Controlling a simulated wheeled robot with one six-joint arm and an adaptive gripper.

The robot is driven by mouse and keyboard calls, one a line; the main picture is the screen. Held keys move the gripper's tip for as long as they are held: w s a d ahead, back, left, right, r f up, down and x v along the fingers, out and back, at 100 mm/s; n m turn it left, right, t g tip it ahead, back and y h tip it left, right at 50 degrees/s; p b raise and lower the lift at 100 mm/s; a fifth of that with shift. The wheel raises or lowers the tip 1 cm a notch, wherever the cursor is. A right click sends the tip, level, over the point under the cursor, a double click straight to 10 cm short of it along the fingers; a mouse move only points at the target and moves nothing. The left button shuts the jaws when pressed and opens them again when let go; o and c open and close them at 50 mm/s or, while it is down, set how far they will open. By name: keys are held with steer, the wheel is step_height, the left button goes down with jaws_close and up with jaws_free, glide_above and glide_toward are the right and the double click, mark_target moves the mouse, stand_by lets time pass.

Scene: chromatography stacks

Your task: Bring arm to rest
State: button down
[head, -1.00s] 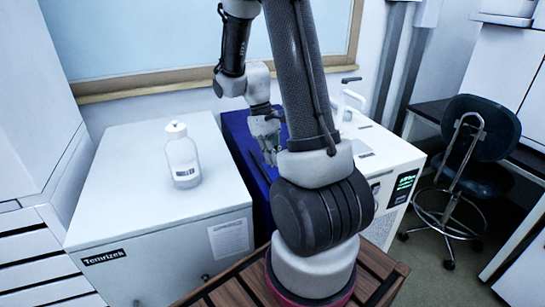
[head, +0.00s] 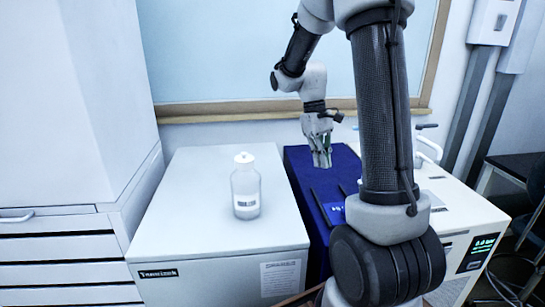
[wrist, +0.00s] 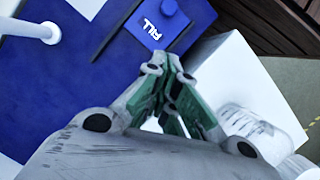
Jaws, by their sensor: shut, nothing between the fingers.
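My arm rises at the right of the head view and bends over at the top, so that its wrist hangs down near the middle. My gripper (head: 322,158) points downward above the blue-topped unit (head: 300,160) and is shut and empty. In the wrist view my gripper (wrist: 172,80) shows its green-lined fingers drawn together, with the blue surface (wrist: 60,95) and its "FILL" label beyond them. I cannot tell the exact gap between the fingertips and the blue surface.
A white-capped clear bottle (head: 245,188) stands upright on the white Temrizek cabinet (head: 180,225), left of my gripper. A white instrument with a lit display (head: 480,250) is at the right. White drawers (head: 60,265) stand at far left, and a framed panel (head: 230,50) is behind.

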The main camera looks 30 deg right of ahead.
steer(key=s+a+r+m+t, duration=0.1)
steer(key=s+a+r+t, duration=0.3)
steer(key=s, duration=0.4)
steer(key=s+a+r+t, duration=0.3)
steer(key=s+r, duration=0.3)
steer(key=s, duration=0.2)
steer(key=shift+s+a+r+m+t+y, duration=0.3)
steer(key=shift+s+a+r+m+t, duration=0.1)
steer(key=shift+a, duration=0.4)
